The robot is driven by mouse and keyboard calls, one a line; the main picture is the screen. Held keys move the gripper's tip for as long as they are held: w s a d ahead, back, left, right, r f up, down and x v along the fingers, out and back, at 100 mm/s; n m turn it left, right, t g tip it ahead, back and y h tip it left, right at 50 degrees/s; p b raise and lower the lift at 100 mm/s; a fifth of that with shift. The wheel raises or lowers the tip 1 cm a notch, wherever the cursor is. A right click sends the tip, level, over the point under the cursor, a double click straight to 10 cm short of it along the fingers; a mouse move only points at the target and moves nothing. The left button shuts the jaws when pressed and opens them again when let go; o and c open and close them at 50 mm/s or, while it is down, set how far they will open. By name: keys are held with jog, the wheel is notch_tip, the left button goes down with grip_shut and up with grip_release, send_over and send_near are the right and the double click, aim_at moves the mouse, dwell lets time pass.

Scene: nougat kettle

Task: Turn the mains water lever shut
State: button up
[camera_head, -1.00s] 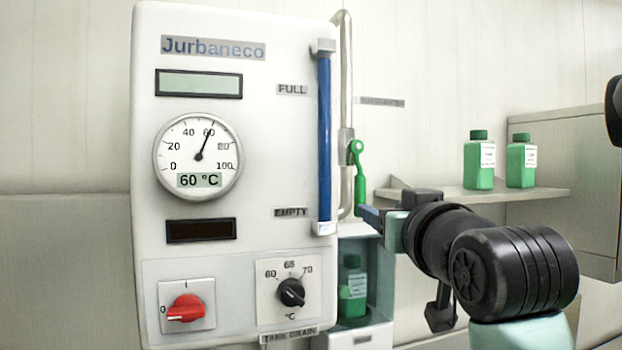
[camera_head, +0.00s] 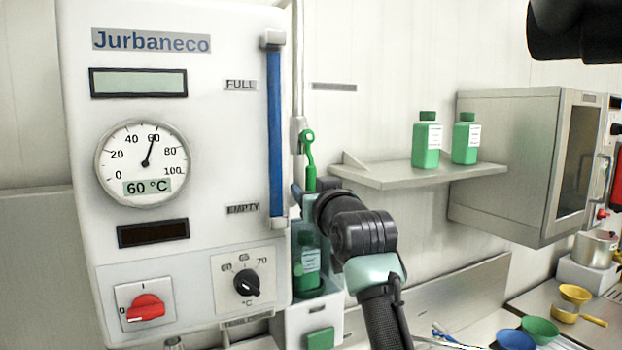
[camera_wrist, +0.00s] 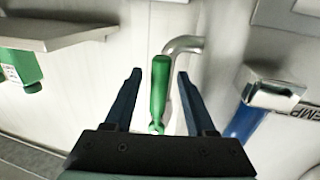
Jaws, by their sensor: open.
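The mains water lever is a green handle (camera_head: 309,160) on the grey pipe to the right of the Jurbaneco panel. It hangs down along the pipe, with its pivot at the top. In the wrist view the green lever (camera_wrist: 159,92) stands between the two dark blue fingers of my gripper (camera_wrist: 160,82). The fingers are open, with a gap on each side of the lever. In the head view my gripper (camera_head: 308,190) is at the lever's lower end, partly hidden by my wrist.
The kettle panel (camera_head: 215,75) with its blue level tube (camera_head: 274,130) is close on the left. A shelf (camera_head: 420,174) with two green bottles is to the right. Another green bottle (camera_head: 307,268) stands in a holder below my gripper. A steel cabinet (camera_head: 505,150) is farther right.

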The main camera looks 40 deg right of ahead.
jog(key=shift+w+d, duration=0.1)
jog(key=shift+w, duration=0.1)
grip_shut()
dwell(1.4)
